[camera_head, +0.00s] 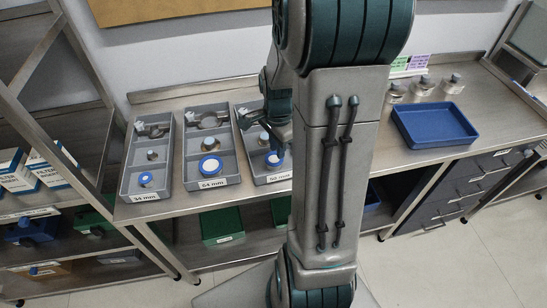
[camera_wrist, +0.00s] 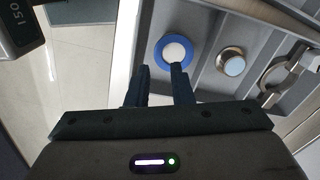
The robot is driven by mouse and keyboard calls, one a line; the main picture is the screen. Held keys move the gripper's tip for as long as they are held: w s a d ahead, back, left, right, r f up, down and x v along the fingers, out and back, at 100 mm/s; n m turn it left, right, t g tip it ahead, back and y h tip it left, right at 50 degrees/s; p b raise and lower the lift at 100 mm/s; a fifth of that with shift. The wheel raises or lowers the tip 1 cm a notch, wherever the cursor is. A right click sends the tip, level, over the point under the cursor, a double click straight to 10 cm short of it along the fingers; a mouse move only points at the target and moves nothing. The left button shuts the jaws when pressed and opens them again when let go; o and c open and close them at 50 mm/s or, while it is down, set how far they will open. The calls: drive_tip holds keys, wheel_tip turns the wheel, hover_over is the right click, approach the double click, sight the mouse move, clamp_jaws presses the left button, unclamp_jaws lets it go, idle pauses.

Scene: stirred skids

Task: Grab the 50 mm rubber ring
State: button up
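A blue ring with a white centre (camera_wrist: 173,50) lies in the front compartment of a grey tray (camera_wrist: 207,84) in the wrist view. The ring also shows in the head view (camera_head: 274,160), in the rightmost of three grey trays (camera_head: 246,122). My gripper (camera_wrist: 161,72) is open and empty. Its two fingertips are apart, just short of the ring's near edge in the wrist view. Height above the ring cannot be told. In the head view my arm hides most of the gripper.
Two similar trays stand left, one labelled 34 mm (camera_head: 146,196), each with a blue-and-white ring. A metal round fitting (camera_wrist: 231,62) and a clamp (camera_wrist: 286,78) share the ring's tray.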

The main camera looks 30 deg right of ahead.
sight(278, 163)
drive_tip(key=shift+s+f+p, duration=0.15)
drive_tip(key=shift+f+p, duration=0.2)
drive_tip(key=shift+f, duration=2)
drive_tip(key=shift+f, duration=0.1)
drive_tip(key=shift+c, duration=0.3)
clamp_jaws()
